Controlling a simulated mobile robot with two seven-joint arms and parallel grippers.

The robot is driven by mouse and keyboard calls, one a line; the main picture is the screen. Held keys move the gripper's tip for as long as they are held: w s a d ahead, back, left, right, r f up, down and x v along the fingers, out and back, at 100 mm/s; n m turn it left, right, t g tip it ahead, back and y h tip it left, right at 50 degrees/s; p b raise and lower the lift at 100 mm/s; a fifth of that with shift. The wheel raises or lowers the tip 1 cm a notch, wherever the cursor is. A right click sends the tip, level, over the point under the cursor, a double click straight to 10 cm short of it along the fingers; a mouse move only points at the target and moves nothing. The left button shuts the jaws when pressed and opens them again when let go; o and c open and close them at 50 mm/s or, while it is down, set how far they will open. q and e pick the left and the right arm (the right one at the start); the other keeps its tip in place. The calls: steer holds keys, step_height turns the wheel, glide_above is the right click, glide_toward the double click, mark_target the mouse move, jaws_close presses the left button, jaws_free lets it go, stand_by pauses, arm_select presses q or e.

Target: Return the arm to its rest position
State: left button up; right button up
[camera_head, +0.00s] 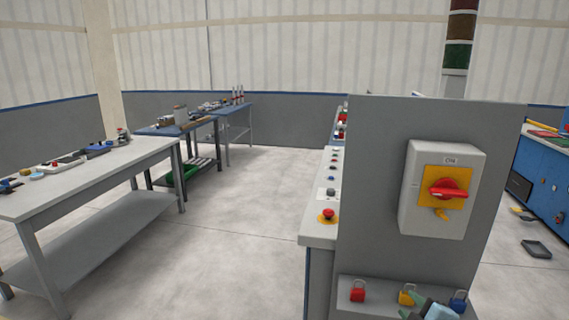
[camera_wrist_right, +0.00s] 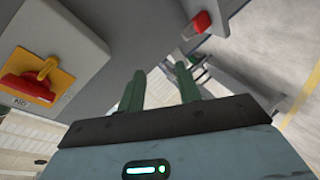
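My right gripper (camera_head: 412,306) shows at the bottom edge of the head view, in front of the low ledge of the grey panel (camera_head: 430,140). In the right wrist view, its two green fingers (camera_wrist_right: 161,86) stand apart with nothing between them. The red rotary switch (camera_head: 448,194) on its yellow plate is on the panel above the gripper. It also shows at the left in the right wrist view (camera_wrist_right: 28,88). My left gripper is not in view.
A red padlock (camera_head: 357,294), a yellow padlock (camera_head: 407,297) and a blue padlock (camera_head: 458,302) sit along the ledge near my gripper. A white workbench (camera_head: 100,178) stands at the left. The floor (camera_head: 240,200) between is clear.

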steer(key=s+a+f+m+g+y, duration=0.1)
steer(key=s+a+f+m, duration=0.15)
steer(key=s+f, duration=0.5)
steer(key=s+a+f+m+g+y, duration=0.1)
steer(key=s+a+f+m+g, duration=0.15)
steer(key=s+f, duration=0.45)
steer(key=s+a+f+m, duration=0.1)
steer(key=s+f+m, duration=0.1)
steer(key=s+f, duration=0.3)
steer(key=s+a+f+m+g, duration=0.1)
steer(key=s+f, duration=0.4)
steer(key=s, duration=0.6)
steer(key=a+m, duration=0.1)
steer(key=m, duration=0.1)
steer(key=shift+s+m, duration=0.2)
steer(key=shift+m, duration=0.1)
steer(key=shift+a+f, duration=0.1)
steer(key=shift+o, duration=0.3)
stand_by(0.8)
